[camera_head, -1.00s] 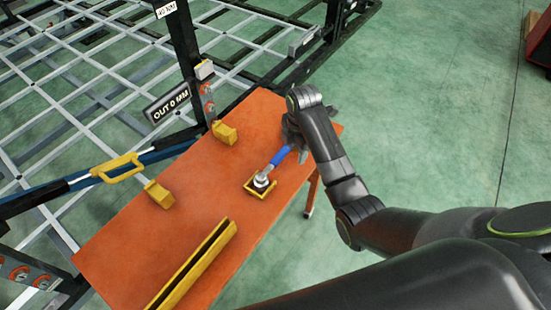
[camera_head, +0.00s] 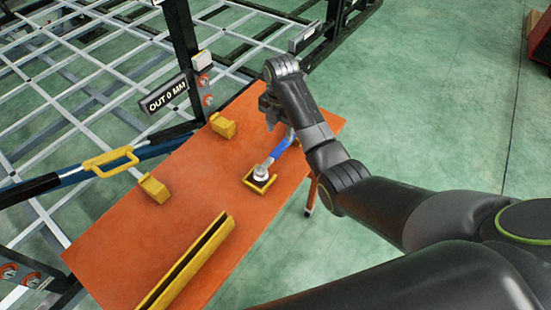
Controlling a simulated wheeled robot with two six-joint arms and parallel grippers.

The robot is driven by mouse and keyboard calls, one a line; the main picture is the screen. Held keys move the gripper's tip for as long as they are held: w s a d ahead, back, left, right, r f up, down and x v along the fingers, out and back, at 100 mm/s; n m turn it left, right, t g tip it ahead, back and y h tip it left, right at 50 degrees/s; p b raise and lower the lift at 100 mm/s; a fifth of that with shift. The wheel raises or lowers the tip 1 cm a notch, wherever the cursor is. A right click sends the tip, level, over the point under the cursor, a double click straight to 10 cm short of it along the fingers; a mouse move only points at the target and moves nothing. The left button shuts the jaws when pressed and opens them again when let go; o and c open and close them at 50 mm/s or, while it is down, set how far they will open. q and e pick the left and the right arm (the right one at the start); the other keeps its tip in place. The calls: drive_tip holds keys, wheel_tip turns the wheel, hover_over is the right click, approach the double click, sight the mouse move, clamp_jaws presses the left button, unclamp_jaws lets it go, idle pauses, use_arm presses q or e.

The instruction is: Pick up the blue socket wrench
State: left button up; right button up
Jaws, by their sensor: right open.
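The blue socket wrench (camera_head: 279,150) lies on the orange table (camera_head: 150,225). Its silver socket head (camera_head: 261,173) sits in a small yellow square holder (camera_head: 262,184), and its blue handle points up and right toward my right gripper. My right gripper (camera_head: 270,115) is open above the table, beyond the far end of the handle. The arm partly covers that end of the wrench, and I cannot tell whether the fingers touch it. My left gripper is not in view.
Two yellow blocks (camera_head: 224,125) (camera_head: 154,188) stand along the table's left edge. A long yellow channel (camera_head: 187,264) lies at the near end. The metal trailer frame (camera_head: 75,75), a sign (camera_head: 163,94) and a blue bar with a yellow handle (camera_head: 111,163) stand left of the table.

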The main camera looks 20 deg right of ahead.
sight(278, 149)
wheel_tip(278, 149, down, 4)
drive_tip(key=shift+f, duration=0.15)
drive_tip(key=shift+s+a+f+p, duration=0.1)
drive_tip(key=shift+f+p, duration=0.15)
drive_tip(key=shift+f, duration=0.65)
drive_tip(key=shift+w+a+f+p, duration=0.1)
drive_tip(key=shift+f+p, duration=0.1)
drive_tip(key=shift+f, duration=0.65)
drive_tip(key=shift+s+a+f+p, duration=0.1)
drive_tip(key=shift+f+p, duration=0.15)
drive_tip(key=shift+f, duration=0.65)
clamp_jaws()
